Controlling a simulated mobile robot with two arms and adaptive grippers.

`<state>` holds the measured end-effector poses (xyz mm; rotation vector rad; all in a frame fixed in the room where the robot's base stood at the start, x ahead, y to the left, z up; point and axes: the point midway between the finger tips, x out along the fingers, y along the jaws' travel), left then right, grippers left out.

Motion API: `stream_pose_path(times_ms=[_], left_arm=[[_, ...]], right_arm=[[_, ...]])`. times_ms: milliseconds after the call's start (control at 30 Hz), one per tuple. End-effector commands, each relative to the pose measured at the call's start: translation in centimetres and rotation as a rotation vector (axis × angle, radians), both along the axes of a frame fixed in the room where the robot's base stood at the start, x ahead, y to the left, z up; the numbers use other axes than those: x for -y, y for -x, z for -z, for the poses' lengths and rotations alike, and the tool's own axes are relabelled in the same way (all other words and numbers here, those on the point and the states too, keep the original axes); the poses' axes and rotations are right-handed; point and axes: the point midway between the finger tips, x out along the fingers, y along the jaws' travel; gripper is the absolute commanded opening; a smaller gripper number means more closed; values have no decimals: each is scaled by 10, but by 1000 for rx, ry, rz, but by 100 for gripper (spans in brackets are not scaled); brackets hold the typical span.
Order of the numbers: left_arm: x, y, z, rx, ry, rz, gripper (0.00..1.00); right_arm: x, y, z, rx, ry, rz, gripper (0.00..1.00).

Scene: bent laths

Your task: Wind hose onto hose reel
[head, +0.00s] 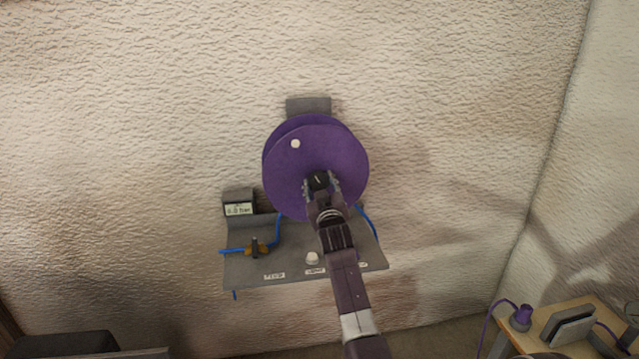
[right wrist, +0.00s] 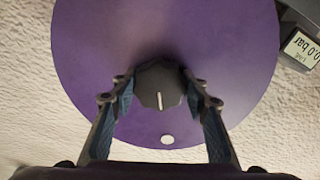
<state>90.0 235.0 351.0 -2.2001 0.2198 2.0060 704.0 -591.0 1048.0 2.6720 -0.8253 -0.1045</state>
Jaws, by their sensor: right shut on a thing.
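The purple hose reel (head: 340,150) is mounted on the textured wall, with a pale round spot (head: 295,143) on its face. A black knob (head: 319,180) sits at the reel's centre. My right gripper (head: 321,188) reaches up from below and is shut on this knob. In the right wrist view the knob (right wrist: 159,86), with a white line mark, is between the two fingers of my right gripper (right wrist: 160,95), and the purple disc (right wrist: 100,50) fills the background. Blue hose (head: 369,222) hangs at the reel's lower right, and more runs at its lower left. My left gripper is not in view.
A grey shelf (head: 300,260) below the reel holds a brass-coloured valve (head: 256,250), a white knob (head: 312,258) and labels. A gauge display (head: 239,209) reads about 0.0 bar. A wooden table (head: 560,320) with a purple object (head: 522,316) stands at lower right.

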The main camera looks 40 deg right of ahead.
Motion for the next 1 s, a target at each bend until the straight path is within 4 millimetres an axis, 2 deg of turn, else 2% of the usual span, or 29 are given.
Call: stream_pose_path(times_ms=[200, 500, 1000], left_arm=[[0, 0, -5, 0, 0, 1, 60], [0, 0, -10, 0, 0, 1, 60], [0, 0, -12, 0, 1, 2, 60]], right_arm=[[-1, 0, 0, 96, -162, 0, 0], [-1, 0, 0, 192, -317, 1, 0], [-1, 0, 2, 236, -391, 0, 0]])
